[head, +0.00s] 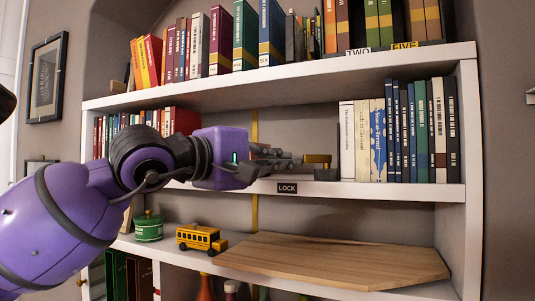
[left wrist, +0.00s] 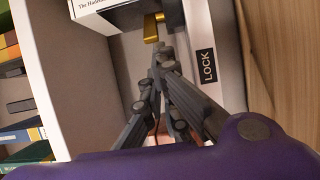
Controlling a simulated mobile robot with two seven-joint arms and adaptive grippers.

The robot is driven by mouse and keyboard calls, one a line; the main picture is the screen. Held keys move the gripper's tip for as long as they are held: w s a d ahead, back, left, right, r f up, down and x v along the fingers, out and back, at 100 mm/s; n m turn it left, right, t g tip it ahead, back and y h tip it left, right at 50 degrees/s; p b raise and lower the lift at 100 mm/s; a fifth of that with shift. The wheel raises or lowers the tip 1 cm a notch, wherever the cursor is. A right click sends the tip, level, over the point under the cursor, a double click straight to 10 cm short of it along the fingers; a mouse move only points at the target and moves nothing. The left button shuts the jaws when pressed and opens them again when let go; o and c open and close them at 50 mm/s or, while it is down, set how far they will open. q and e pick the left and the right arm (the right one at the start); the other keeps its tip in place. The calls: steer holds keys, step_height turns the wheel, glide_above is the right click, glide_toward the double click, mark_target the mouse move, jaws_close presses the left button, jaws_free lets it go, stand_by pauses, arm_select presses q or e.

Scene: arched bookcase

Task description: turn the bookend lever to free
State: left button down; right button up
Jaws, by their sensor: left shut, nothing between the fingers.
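The brass bookend lever (head: 318,159) is at the middle shelf, left of the white book and right of the LOCK label (head: 287,188). In the left wrist view the brass lever (left wrist: 151,28) is just beyond my fingertips, beside the white book's end. My left gripper (head: 296,161) reaches in from the left above the shelf edge, its fingers together and empty. In the left wrist view the fingertips (left wrist: 160,48) are close to the brass; whether they touch it is unclear. My right gripper is not in view.
A row of upright books (head: 405,130) fills the middle shelf's right side. Red books (head: 180,122) stand at its left, behind my arm. The upper shelf (head: 290,72) is overhead.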

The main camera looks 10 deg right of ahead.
arm_select(q)
steer(key=s+d, duration=0.1)
steer(key=s, duration=0.4)
steer(key=shift+s+d+p, duration=0.35)
steer(key=shift+s, duration=0.05)
stand_by(1.4)
